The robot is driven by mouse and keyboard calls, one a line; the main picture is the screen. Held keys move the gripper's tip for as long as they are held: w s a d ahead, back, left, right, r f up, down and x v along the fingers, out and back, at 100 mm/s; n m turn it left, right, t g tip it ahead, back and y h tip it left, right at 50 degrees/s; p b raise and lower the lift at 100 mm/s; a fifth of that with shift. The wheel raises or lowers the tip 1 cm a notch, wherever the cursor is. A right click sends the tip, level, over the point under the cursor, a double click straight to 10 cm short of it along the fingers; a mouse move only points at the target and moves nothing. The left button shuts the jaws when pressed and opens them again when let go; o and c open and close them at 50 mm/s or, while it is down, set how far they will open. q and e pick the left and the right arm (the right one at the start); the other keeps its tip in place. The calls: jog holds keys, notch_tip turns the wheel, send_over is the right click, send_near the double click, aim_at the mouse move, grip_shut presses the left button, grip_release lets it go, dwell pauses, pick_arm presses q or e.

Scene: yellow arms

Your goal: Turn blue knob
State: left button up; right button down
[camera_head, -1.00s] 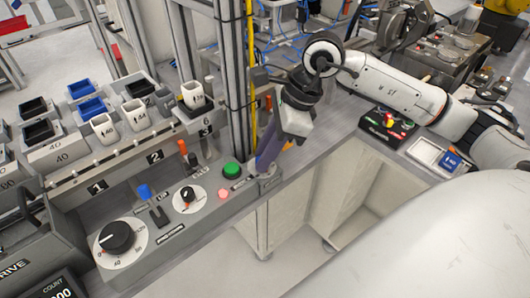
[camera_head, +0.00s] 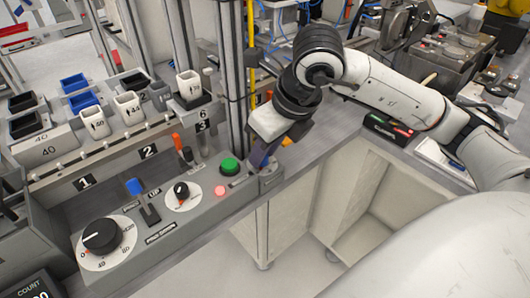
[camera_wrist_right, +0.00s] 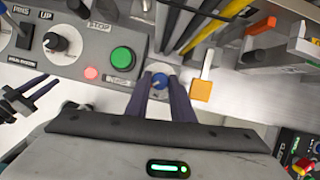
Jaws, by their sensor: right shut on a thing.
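The blue knob (camera_wrist_right: 158,81) shows in the right wrist view on the end of the grey control panel (camera_wrist_right: 85,62), right of the green button (camera_wrist_right: 122,58). My right gripper (camera_wrist_right: 160,84) has its two dark purple fingers on either side of the knob and is shut on it. In the head view, my right gripper (camera_head: 265,160) reaches down to the right end of the panel, and its fingers and the panel end hide the knob.
The green button (camera_head: 230,166) and a lit red button (camera_head: 220,190) are close left of the gripper. A black-and-white dial (camera_head: 181,191), a toggle and a larger dial (camera_head: 101,236) lie further left. An upright post with a yellow strip stands just behind. An orange block (camera_wrist_right: 201,90) is close right of the knob.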

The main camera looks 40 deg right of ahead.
jog(key=shift+m, duration=0.6)
jog(key=shift+m+h, duration=0.4)
jog(key=c, duration=1.5)
grip_release()
jog(key=shift+c, duration=0.2)
